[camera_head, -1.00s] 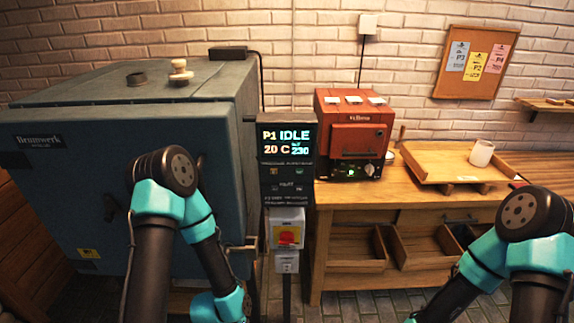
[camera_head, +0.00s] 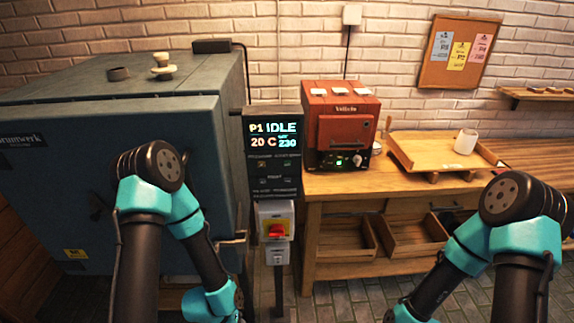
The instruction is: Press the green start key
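The dark control panel (camera_head: 273,180) stands on a post beside the large blue-grey kiln (camera_head: 70,150). Its lit display (camera_head: 273,135) reads P1, IDLE, 20 C and 230. Small keys (camera_head: 275,165) sit below the display; they are too small and dim to tell for sure which is the green start key. Under them is a box with a red knob on yellow (camera_head: 277,230). My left arm stands in front of the kiln, left of the panel, and my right arm is at the lower right. Both grippers are out of view, so what they hold is hidden.
A small red oven (camera_head: 340,128) with a green light stands on the wooden bench (camera_head: 350,183) right of the panel. A wooden tray (camera_head: 440,160) and a white mug (camera_head: 465,141) are farther right. Open drawers (camera_head: 410,238) sit below. The space before the panel looks clear.

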